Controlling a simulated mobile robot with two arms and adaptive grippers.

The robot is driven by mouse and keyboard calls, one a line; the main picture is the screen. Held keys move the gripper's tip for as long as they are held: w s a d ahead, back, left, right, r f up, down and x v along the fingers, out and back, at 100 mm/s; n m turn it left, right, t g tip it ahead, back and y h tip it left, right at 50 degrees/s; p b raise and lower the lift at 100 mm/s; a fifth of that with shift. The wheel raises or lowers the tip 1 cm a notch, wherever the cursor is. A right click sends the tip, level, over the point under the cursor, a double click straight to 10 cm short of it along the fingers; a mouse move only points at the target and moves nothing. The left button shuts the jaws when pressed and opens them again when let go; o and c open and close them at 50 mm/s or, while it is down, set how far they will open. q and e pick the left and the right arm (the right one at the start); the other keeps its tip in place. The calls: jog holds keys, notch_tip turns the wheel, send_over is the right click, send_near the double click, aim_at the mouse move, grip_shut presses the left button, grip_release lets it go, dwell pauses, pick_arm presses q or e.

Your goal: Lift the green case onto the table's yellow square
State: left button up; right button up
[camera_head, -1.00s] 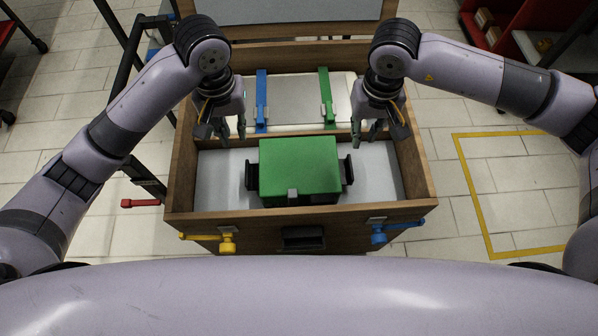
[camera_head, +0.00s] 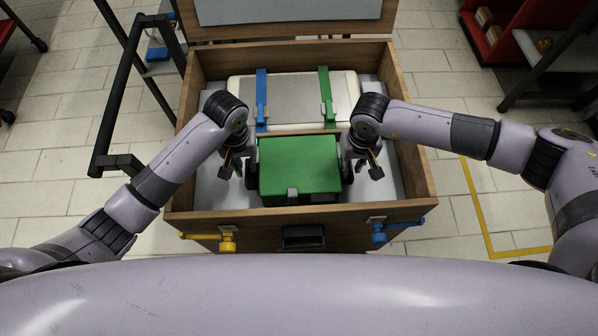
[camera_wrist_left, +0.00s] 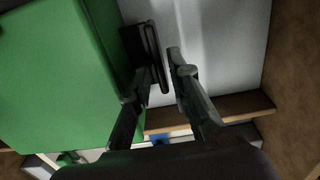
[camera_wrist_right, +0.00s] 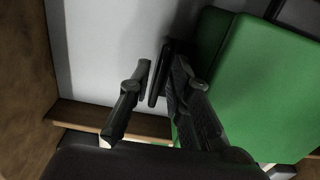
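The green case (camera_head: 299,165) sits flat in the front part of an open wooden crate (camera_head: 410,150). It has a dark handle on each side. My left gripper (camera_head: 240,178) is down inside the crate at the case's left side. In the left wrist view its fingers (camera_wrist_left: 164,68) are apart, with the left handle (camera_wrist_left: 152,48) between them. My right gripper (camera_head: 357,170) is at the right side. In the right wrist view its fingers (camera_wrist_right: 162,85) are apart, with the right handle (camera_wrist_right: 158,72) between them. No table with a yellow square is in view.
A pale case (camera_head: 295,88) with blue and green straps lies in the crate's rear part, behind a divider. Yellow (camera_head: 228,241) and blue (camera_head: 379,234) latches are on the crate's front. A cart (camera_head: 105,160) stands left. A yellow line (camera_head: 475,205) marks the floor at right.

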pick_arm(q)
jog(key=shift+f, duration=0.65)
pick_arm(e)
jog(key=shift+f, duration=0.6)
pick_arm(q)
jog(key=shift+c, duration=0.3)
pick_arm(e)
jog(key=shift+c, duration=0.3)
pick_arm(q)
grip_shut()
pick_arm(e)
grip_shut()
pick_arm(q)
jog(key=shift+r, duration=0.1)
pick_arm(e)
jog(key=shift+r, duration=0.1)
